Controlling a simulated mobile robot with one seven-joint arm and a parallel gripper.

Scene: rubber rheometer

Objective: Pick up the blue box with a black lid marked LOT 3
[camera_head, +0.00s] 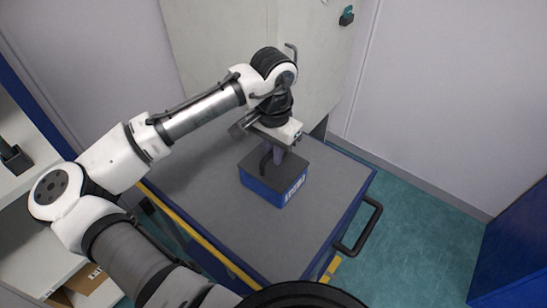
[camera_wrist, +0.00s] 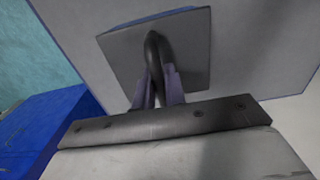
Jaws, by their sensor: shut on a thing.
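The blue box (camera_head: 263,191) with a black lid (camera_head: 287,172) sits on the grey top of a cart (camera_head: 215,215). A white label (camera_head: 295,188) is on its front right side; its text is too small to read. A dark loop handle (camera_head: 265,160) stands up from the lid. My gripper (camera_head: 273,155) is above the box with its fingers down at the handle. In the wrist view, my gripper (camera_wrist: 160,88) is shut on the handle (camera_wrist: 154,50), with the lid (camera_wrist: 187,53) below. I cannot tell whether the box is clear of the cart top.
The cart has a black push handle (camera_head: 361,228) at its right and a yellow strip along its left edge. A pale cabinet (camera_head: 255,35) stands behind it. A blue unit (camera_head: 515,250) is at the far right. Open green floor (camera_head: 415,235) lies between.

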